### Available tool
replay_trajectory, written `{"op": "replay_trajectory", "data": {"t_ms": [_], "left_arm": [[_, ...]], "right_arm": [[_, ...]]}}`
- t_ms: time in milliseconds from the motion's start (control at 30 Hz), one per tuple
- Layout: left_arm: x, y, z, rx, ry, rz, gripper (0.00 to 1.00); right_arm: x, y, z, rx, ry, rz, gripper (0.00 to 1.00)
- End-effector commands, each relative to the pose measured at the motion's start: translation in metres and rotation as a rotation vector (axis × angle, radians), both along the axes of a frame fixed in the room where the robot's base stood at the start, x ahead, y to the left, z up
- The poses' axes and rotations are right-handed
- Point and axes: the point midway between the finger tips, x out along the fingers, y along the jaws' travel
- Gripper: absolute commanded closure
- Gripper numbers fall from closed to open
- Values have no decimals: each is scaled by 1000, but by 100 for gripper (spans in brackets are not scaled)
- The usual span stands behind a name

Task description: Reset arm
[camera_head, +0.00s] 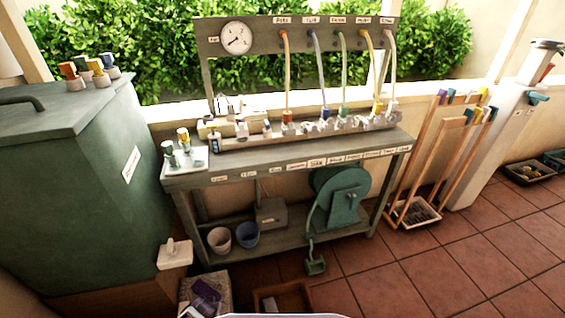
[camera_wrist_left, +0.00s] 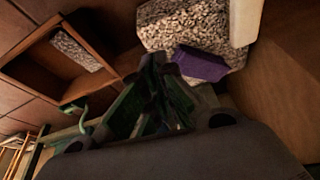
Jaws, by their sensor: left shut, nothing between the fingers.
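My left gripper (camera_wrist_left: 162,66) shows in the left wrist view, dark and in shadow, with its fingers shut and nothing held between them. It points toward the pebble-filled tray (camera_wrist_left: 188,22) and a purple object (camera_wrist_left: 200,64) lying there; I cannot tell the gap. The pebble tray (camera_head: 188,287) and the purple object (camera_head: 205,291) show there at the bottom, left of centre. My right gripper is not in view.
A grey workbench (camera_head: 240,178) carries hoses and fittings, with a green crank machine (camera_head: 341,195) beneath. A large green cabinet (camera_head: 70,180) stands left. A wooden box (camera_head: 258,303) sits on the floor, also in the wrist view (camera_wrist_left: 28,73). Tiled floor at right is mostly clear.

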Motion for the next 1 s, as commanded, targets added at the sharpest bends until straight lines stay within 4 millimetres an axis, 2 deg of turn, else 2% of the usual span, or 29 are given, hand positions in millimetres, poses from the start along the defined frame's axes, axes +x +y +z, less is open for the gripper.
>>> {"op": "replay_trajectory", "data": {"t_ms": [33, 667, 1000], "left_arm": [[-5, 1, 5, 1, 5, -4, 100], [-63, 12, 16, 10, 53, -75, 100], [-101, 15, 24, 12, 82, -115, 100]], "right_arm": [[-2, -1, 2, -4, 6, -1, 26], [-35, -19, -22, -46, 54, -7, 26], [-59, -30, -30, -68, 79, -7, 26]]}}
